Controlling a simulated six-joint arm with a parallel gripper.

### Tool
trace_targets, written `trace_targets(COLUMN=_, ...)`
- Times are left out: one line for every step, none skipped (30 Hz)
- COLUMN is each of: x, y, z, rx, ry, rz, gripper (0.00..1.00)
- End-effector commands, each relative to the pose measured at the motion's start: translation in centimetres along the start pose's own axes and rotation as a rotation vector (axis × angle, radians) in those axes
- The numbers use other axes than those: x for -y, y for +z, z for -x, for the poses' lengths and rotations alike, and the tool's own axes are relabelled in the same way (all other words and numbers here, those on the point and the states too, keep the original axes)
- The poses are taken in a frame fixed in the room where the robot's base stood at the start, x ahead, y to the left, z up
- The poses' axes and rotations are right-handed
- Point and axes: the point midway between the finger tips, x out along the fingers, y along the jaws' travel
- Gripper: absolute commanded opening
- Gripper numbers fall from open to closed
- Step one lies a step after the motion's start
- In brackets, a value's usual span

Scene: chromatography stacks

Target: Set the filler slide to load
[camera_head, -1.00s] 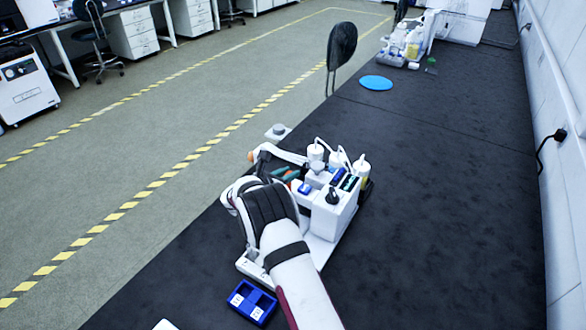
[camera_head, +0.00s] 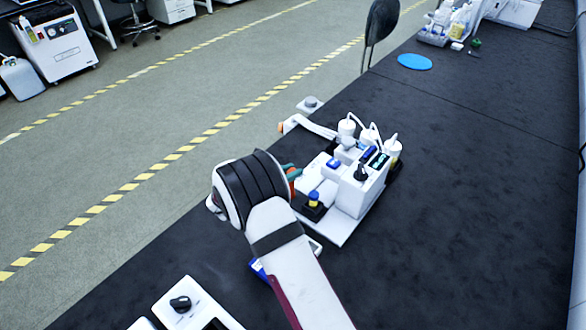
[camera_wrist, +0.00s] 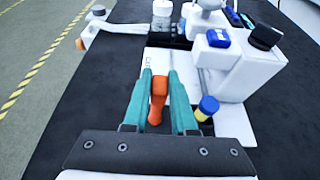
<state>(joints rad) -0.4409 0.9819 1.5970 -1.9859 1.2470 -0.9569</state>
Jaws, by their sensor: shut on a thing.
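The white filler machine (camera_head: 368,188) stands on the dark bench with a flat base. An orange handle (camera_wrist: 157,100), apparently the slide's, lies between the teal fingers of my gripper (camera_wrist: 160,76) in the wrist view. My gripper is shut on it, low in front of the machine. In the head view the gripper (camera_head: 290,169) is small and partly hidden behind my wrist, with a bit of orange (camera_head: 294,175) beside it. Faint marks on the white base (camera_wrist: 150,62) by the fingertips are too small to read.
A vial with a blue and yellow cap (camera_wrist: 208,106) stands close right of the fingers. A white lever with an orange end (camera_wrist: 82,43) sticks out left. A white control box (camera_head: 188,305) is nearer. The bench to the right is clear.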

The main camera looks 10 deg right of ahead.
Motion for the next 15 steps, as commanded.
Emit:
trace_targets(x=0.03, y=-0.17, z=0.15, rx=-0.002, ry=-0.001, rz=0.001, gripper=0.00)
trace_targets(x=0.03, y=-0.18, z=0.15, rx=-0.002, ry=-0.001, rz=0.002, gripper=0.00)
trace_targets(x=0.03, y=-0.19, z=0.15, rx=-0.003, ry=-0.001, rz=0.002, gripper=0.00)
trace_targets(x=0.03, y=-0.20, z=0.16, rx=-0.003, ry=-0.001, rz=0.002, gripper=0.00)
trace_targets(x=0.02, y=-0.21, z=0.16, rx=-0.003, ry=-0.001, rz=0.002, gripper=0.00)
trace_targets(x=0.02, y=-0.22, z=0.16, rx=-0.003, ry=-0.001, rz=0.002, gripper=0.28)
trace_targets(x=0.00, y=-0.22, z=0.17, rx=-0.003, ry=0.000, rz=0.002, gripper=0.34)
trace_targets(x=0.00, y=-0.21, z=0.16, rx=-0.003, ry=0.000, rz=0.002, gripper=0.39)
trace_targets(x=0.00, y=-0.20, z=0.14, rx=-0.003, ry=0.000, rz=0.002, gripper=0.47)
trace_targets(x=0.00, y=-0.19, z=0.13, rx=-0.003, ry=0.000, rz=0.002, gripper=0.52)
trace_targets(x=0.00, y=-0.19, z=0.12, rx=-0.003, ry=0.000, rz=0.002, gripper=0.55)
trace_targets(x=0.00, y=-0.18, z=0.11, rx=-0.003, ry=0.000, rz=0.002, gripper=0.55)
trace_targets(x=0.00, y=-0.17, z=0.11, rx=-0.002, ry=0.000, rz=0.002, gripper=0.55)
trace_targets(x=0.00, y=-0.17, z=0.10, rx=-0.002, ry=0.000, rz=0.002, gripper=0.55)
trace_targets(x=0.00, y=-0.16, z=0.09, rx=-0.002, ry=0.000, rz=0.002, gripper=0.55)
